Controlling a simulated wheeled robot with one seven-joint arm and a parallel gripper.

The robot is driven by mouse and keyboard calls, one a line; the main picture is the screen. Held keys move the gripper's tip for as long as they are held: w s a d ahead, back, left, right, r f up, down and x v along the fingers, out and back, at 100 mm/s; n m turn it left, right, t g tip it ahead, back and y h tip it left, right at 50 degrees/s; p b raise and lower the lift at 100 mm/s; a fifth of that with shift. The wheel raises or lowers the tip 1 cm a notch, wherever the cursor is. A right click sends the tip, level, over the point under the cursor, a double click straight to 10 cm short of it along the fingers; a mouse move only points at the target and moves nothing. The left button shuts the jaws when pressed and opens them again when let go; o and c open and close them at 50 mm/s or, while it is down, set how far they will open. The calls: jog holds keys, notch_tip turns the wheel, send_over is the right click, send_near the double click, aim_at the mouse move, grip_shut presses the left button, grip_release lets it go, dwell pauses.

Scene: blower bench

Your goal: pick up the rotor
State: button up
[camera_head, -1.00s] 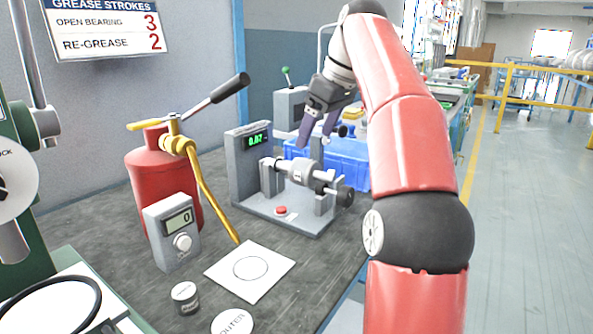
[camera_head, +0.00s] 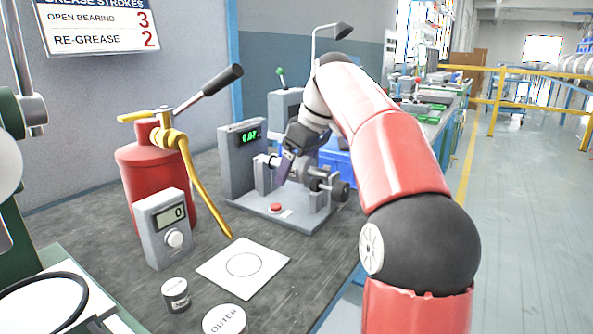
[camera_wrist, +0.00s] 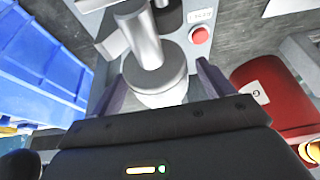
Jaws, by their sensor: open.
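The rotor, a pale grey body on a metal shaft, lies across the stand (camera_head: 275,215) with the green display; my gripper mostly hides it in the head view. In the wrist view the rotor (camera_wrist: 155,78) shows between the fingers, its shaft pointing up the picture. My gripper (camera_head: 291,178) is down at the rotor, fingers open. In the wrist view the fingers of my gripper (camera_wrist: 163,88) stand on either side of the rotor with gaps. Whether a finger touches it I cannot tell.
A red grease canister (camera_head: 145,180) with a yellow hose and a grey meter (camera_head: 165,228) stand left of the stand. A blue bin (camera_head: 338,160) is behind. A white card (camera_head: 243,266) and round tins lie in front. A red button (camera_head: 275,207) is on the stand's base.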

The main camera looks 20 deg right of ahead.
jog(key=shift+c, duration=0.3)
jog(key=shift+r, duration=0.15)
grip_shut()
jog(key=shift+r, duration=0.1)
